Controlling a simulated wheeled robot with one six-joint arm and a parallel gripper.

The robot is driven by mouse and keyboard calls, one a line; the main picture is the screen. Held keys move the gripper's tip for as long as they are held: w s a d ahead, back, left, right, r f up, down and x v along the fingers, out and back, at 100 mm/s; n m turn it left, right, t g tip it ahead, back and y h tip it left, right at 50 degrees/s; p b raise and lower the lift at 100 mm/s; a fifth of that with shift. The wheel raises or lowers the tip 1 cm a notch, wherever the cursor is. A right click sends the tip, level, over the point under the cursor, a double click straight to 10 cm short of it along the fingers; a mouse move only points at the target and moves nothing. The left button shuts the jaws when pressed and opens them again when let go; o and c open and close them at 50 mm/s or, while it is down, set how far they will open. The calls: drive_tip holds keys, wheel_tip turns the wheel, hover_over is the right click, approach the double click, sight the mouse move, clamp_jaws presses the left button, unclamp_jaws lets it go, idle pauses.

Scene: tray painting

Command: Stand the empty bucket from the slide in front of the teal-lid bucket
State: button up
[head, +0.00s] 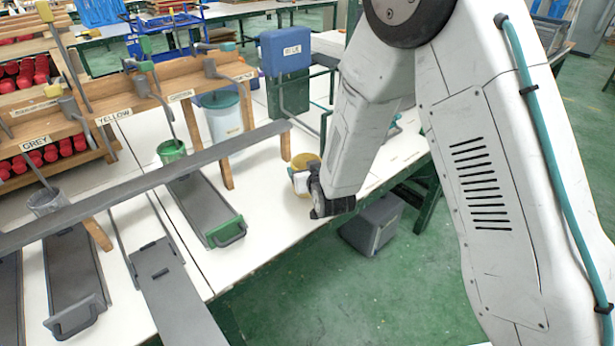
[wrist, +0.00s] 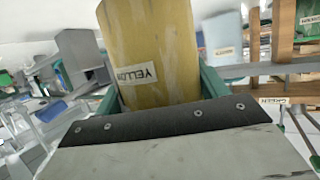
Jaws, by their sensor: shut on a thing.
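A yellow bucket (head: 304,162) is in my gripper (head: 300,178), above the white table near its right edge in the head view. The pale bucket with a blue-teal lid (head: 223,120) stands on the table, behind and left of the held bucket. A pale blue container (wrist: 222,40) shows right of the held bucket in the wrist view.
A green bucket (head: 172,151) sits at the top of a grey slide (head: 200,198). A grey bucket (head: 45,202) stands left. A long grey rail (head: 150,182) crosses above the slides. A blue box (head: 285,50) stands behind. Bare white table (head: 255,200) lies left of my gripper.

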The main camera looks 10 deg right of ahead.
drive_tip(key=shift+a+f, duration=0.1)
drive_tip(key=shift+f, duration=1.1)
drive_tip(key=shift+f, duration=0.15)
drive_tip(key=o, duration=1.2)
